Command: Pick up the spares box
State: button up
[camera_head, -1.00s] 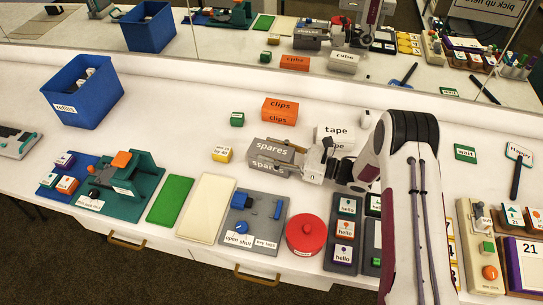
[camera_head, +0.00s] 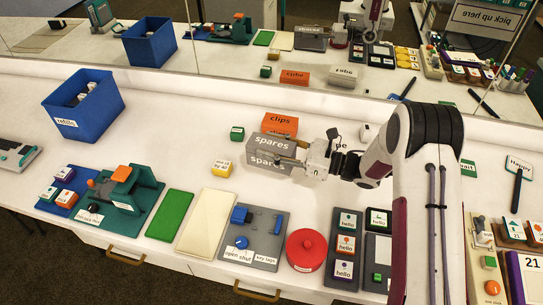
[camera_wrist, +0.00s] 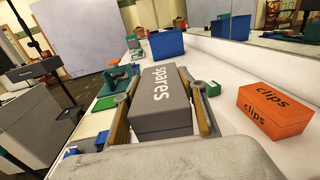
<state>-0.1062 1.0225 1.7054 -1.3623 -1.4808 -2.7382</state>
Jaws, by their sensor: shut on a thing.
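The spares box (camera_head: 266,146) is grey, with the word "spares" on its top and side. My gripper (camera_head: 283,153) comes from the right and is shut on it, one finger along each long side. In the wrist view the spares box (camera_wrist: 160,98) lies lengthwise between the fingers of my gripper (camera_wrist: 158,82). In the head view the box overlaps the lower edge of the orange clips box behind it. It seems raised off the white table, but its underside is hidden.
The orange clips box (camera_head: 281,121) stands behind the spares box. A tape box is mostly hidden behind my arm. A yellow block (camera_head: 221,168) and green block (camera_head: 237,133) stand to the left. A blue refills bin (camera_head: 88,112) is far left. Open table lies between.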

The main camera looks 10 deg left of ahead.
notch_tip(320, 180, up, 20)
jog(key=shift+f, duration=0.25)
dwell(0.3)
dwell(0.5)
